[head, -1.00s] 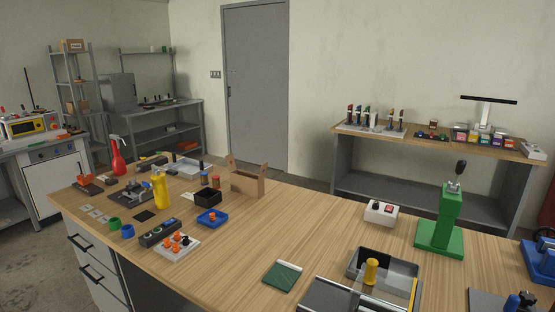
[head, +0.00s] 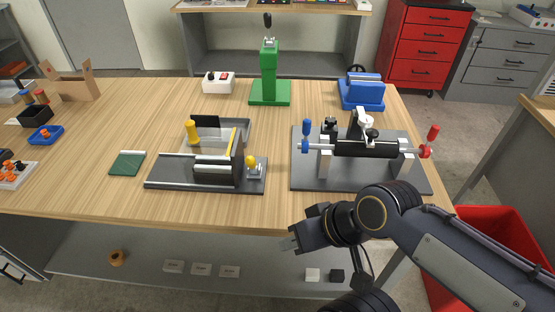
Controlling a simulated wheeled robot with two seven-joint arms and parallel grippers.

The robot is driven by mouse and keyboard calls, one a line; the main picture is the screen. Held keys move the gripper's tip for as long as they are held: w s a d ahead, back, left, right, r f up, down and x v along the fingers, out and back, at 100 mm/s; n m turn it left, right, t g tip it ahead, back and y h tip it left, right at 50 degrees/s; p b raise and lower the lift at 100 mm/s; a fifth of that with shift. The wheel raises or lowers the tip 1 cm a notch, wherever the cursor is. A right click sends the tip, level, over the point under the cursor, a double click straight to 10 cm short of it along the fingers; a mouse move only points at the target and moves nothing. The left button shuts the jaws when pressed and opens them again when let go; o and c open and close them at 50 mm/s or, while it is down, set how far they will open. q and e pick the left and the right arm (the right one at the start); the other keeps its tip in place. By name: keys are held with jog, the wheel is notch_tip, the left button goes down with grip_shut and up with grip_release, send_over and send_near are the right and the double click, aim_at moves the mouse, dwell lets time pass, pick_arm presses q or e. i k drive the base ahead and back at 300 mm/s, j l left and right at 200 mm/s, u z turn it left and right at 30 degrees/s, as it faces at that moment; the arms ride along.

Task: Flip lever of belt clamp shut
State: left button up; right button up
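A fixture (head: 312,178) on a grey base plate stands at the right of the bench. It carries a black roller (head: 366,149) on a rod, a blue handle (head: 306,136) at its left, a red handle (head: 432,135) at its right, and an upright white and black lever piece (head: 364,126) on top. I cannot tell for certain which part is the belt clamp's lever. My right gripper (head: 289,241) is in front of the bench's near edge, below and left of the fixture, apart from it. Its finger gap is unclear. My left gripper is not in view.
A grey device with a yellow knob (head: 192,130) stands left of the fixture. Behind are a green press (head: 269,75), a blue vise-like block (head: 362,93) and a white switch box (head: 218,82). A red bin (head: 500,250) is on the floor at right. Bare wood lies between the devices.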

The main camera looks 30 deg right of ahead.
aim_at(250, 161)
jog(key=k+l+u, duration=0.1)
jog(key=k+l, duration=0.15)
jog(key=l, duration=0.2)
jog(key=k+l, duration=0.25)
jog(key=l, duration=0.2)
jog(key=k+l+u, duration=0.15)
jog(key=l, duration=0.3)
jog(key=k+l+u, duration=0.1)
jog(key=k+l, duration=0.3)
jog(key=i+l+z, duration=0.1)
jog(key=z, duration=0.3)
jog(key=i+l+z, duration=0.1)
jog(key=l+z, duration=0.25)
jog(key=j, duration=0.1)
